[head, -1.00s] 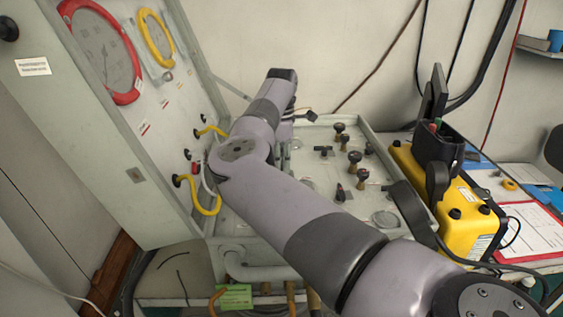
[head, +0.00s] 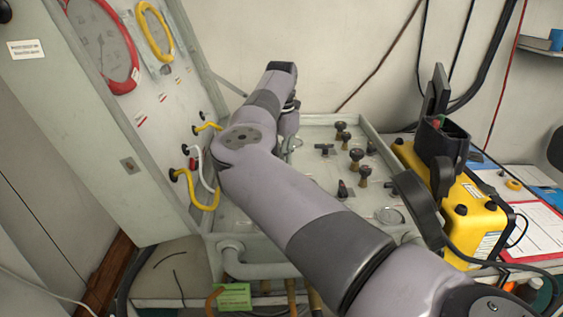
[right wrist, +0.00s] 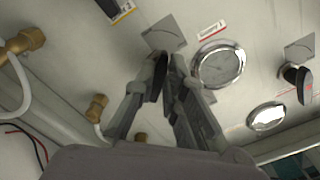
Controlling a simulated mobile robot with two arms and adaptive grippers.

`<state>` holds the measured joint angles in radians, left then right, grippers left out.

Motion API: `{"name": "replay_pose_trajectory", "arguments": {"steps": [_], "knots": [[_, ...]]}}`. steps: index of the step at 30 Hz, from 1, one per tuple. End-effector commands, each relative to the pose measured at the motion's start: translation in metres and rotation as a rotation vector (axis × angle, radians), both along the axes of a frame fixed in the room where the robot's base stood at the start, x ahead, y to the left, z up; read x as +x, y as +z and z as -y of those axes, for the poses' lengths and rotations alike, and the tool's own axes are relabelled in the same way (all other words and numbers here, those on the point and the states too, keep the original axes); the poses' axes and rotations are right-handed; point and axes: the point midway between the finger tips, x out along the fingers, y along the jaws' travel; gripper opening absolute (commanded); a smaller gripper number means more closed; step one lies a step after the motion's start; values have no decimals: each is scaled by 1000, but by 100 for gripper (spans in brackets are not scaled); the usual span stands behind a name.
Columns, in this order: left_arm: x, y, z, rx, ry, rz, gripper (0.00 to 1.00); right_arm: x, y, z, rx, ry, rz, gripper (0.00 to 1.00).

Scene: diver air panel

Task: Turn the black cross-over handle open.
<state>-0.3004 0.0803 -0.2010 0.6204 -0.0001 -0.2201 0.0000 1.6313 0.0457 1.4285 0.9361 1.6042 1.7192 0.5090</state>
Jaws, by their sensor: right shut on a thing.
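My right arm reaches across the head view over the grey valve panel (head: 312,175). Its gripper is mostly hidden there behind the forearm. In the right wrist view my right gripper (right wrist: 167,64) is shut on a black handle (right wrist: 157,82) that shows as a dark piece between the fingers. I take this to be the cross-over handle; its angle is hard to tell because the fingers cover most of it. Another black handle (right wrist: 297,80) with a red mark stands apart to the right. My left gripper is in neither view.
Several black and brown knobs (head: 356,155) rise from the panel right of my arm. A yellow case (head: 455,210) stands to the right. Brass fittings (right wrist: 22,42) and a round glass (right wrist: 218,63) lie near the gripper.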

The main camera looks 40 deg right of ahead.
Motion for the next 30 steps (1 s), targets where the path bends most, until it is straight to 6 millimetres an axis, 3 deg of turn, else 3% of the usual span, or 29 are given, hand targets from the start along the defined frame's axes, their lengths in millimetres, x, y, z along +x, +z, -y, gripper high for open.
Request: {"name": "replay_pose_trajectory", "arguments": {"steps": [18,30], "knots": [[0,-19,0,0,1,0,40,3,1,0,-2,545,4,0],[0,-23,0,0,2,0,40,3,2,-1,-2,721,3,0]]}}
